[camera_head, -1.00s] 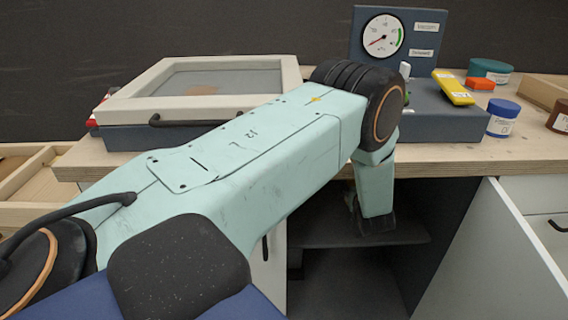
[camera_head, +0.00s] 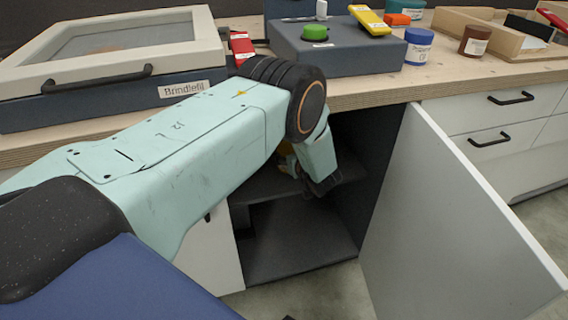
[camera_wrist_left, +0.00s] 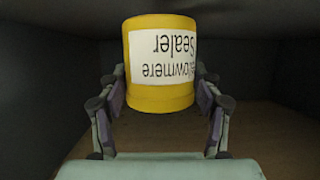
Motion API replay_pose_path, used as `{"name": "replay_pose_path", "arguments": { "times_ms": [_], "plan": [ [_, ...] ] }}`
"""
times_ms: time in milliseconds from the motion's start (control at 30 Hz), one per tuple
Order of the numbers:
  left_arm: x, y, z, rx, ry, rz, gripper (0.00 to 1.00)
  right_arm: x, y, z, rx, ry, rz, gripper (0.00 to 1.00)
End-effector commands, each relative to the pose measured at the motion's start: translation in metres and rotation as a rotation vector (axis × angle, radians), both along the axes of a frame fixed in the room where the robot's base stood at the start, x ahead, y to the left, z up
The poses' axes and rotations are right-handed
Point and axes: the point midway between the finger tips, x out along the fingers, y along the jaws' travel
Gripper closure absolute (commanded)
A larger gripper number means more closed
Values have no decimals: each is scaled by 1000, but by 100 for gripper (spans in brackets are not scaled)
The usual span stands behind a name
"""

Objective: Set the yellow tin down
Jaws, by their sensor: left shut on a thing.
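My left gripper (camera_head: 318,182) is inside the open cupboard under the bench, above the dark inner shelf (camera_head: 345,172). It is shut on the yellow tin (camera_wrist_left: 160,90), with one finger at each side of it in the left wrist view. The tin has a white label with "Sealer" on it, which reads upside down there. In the head view only a small yellow-orange patch shows beside the gripper; my arm hides the rest. I cannot tell whether the tin touches the shelf. My right gripper is not in view.
The white cupboard door (camera_head: 440,220) stands open to the right of my arm. The bench edge (camera_head: 375,93) runs just above the opening. On top are a framed glass lid (camera_head: 110,50), a grey-blue box (camera_head: 340,55) and a blue jar (camera_head: 418,48). The cupboard bottom (camera_head: 290,245) looks clear.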

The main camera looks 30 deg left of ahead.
Motion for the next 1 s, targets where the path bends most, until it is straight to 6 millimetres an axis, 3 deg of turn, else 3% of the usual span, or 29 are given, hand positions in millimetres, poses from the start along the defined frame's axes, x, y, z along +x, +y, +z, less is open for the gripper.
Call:
{"name": "replay_pose_path", "arguments": {
  "times_ms": [333,733,767,1000],
  "plan": [
    [0,0,-37,1,-2,-1,74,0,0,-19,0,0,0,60],
    [1,0,-40,1,-2,-1,74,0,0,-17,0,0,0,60],
    [0,0,-40,0,-2,-1,33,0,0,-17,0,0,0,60],
    [0,0,-40,0,-2,-1,13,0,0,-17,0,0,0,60]
  ]
}}
